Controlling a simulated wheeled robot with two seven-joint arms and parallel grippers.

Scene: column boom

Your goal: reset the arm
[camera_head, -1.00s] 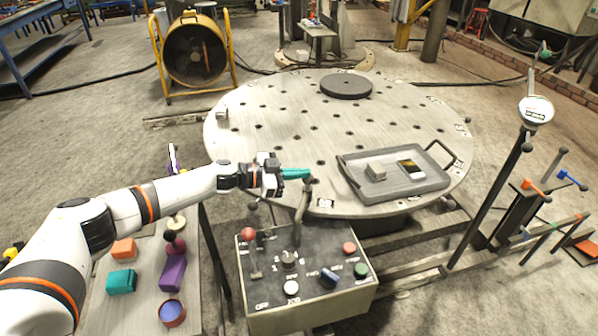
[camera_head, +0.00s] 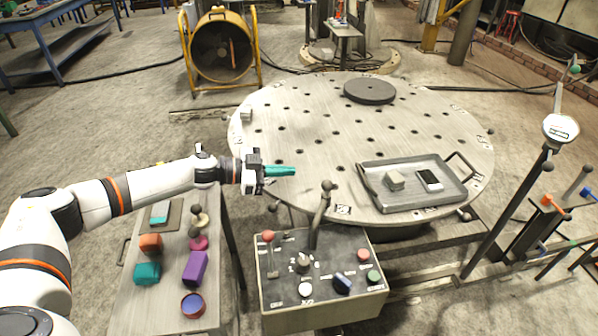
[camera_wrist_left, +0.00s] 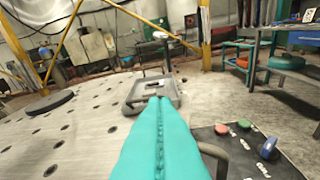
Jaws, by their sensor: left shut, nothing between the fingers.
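My left gripper (camera_head: 280,171) has teal fingers that are shut with nothing between them. In the left wrist view the closed fingers (camera_wrist_left: 158,130) point toward the grey tray (camera_wrist_left: 133,104). My left arm (camera_head: 120,192) reaches in from the left, above the small side table. My right gripper does not show.
The round perforated table (camera_head: 300,130) carries a grey tray (camera_head: 447,194) with a block (camera_head: 394,181) and a phone-like item (camera_head: 430,180), and a dark disc (camera_head: 369,90). The control box (camera_head: 322,292) has a tall lever (camera_head: 322,212). Coloured blocks lie on the side table (camera_head: 222,235).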

